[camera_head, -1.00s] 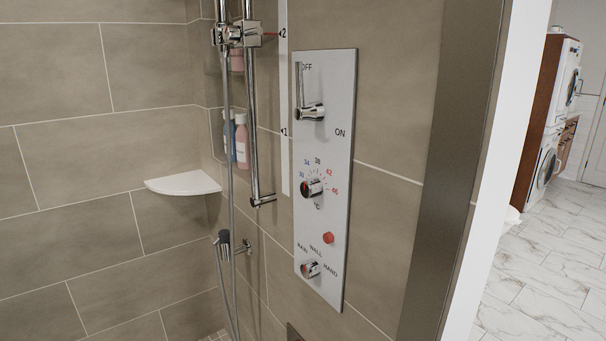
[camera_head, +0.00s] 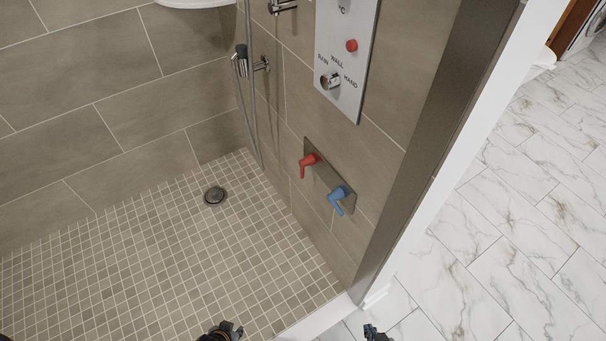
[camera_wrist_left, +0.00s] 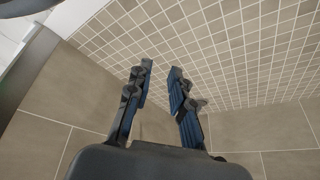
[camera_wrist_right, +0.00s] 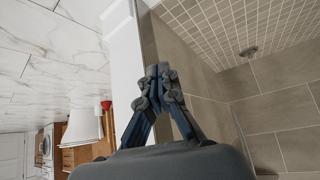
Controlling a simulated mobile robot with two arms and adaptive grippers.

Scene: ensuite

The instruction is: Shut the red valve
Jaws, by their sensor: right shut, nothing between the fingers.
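The red valve (camera_head: 308,163) is a small lever on a grey plate (camera_head: 325,177) low on the tiled shower wall, in the head view. Its handle points left and downward from its pivot. The blue valve (camera_head: 340,198) is on the same plate, lower right. My left gripper (camera_head: 228,329) is at the bottom edge of the head view, over the shower floor, away from the valves; its fingers are apart and empty in the left wrist view (camera_wrist_left: 160,80). My right gripper (camera_head: 374,332) is at the bottom edge, right of it; its fingertips meet in the right wrist view (camera_wrist_right: 159,75).
The shower control panel (camera_head: 345,70) is on the wall above the valves, with a hand shower hose (camera_head: 250,110) to its left. A drain (camera_head: 214,196) is in the mosaic floor. The wall end (camera_head: 425,150) and the sill divide the shower from the open marble floor (camera_head: 500,230).

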